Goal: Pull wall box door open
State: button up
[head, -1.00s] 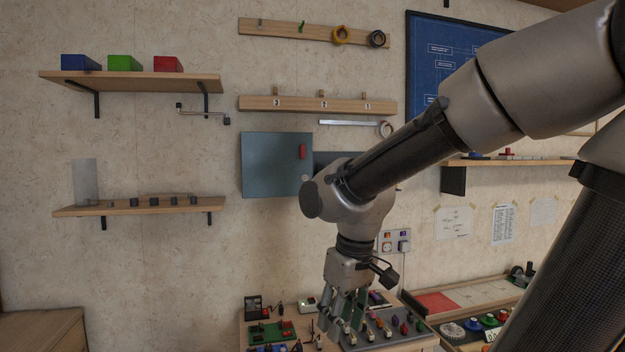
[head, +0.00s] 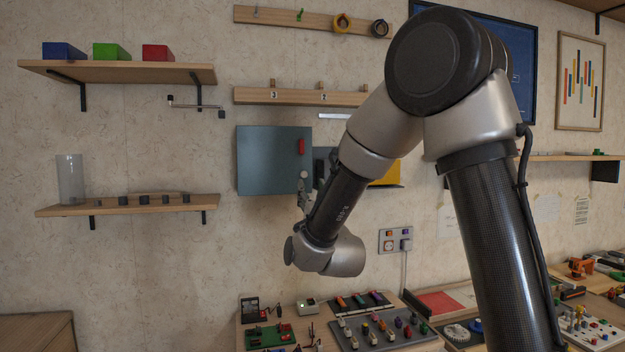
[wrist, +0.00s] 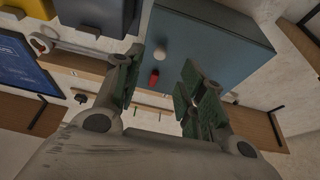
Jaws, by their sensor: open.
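The wall box (head: 262,160) is blue-grey and hangs mid-wall in the head view; its door looks shut. A red piece (head: 301,146) and a pale round knob (head: 304,174) are near the door's right edge. In the wrist view the box (wrist: 220,45) fills the upper right, with the knob (wrist: 159,53) and red piece (wrist: 154,77) between my fingers in the picture. My gripper (wrist: 162,60) is open and empty, its green-padded fingers spread. In the head view my gripper (head: 304,196) is small, just below the knob; I see no clear contact.
A dark box (head: 320,165) and a yellow panel (head: 386,174) sit right of the wall box, partly behind my arm. Shelves (head: 130,202) are on the left. A numbered rail (head: 290,97) is above. A cluttered workbench (head: 375,335) stands below.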

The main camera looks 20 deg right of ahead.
aim_at(304, 175)
jog(key=x, duration=0.7)
jog(key=shift+w+r, duration=0.2)
jog(key=shift+w, duration=0.05)
grip_shut()
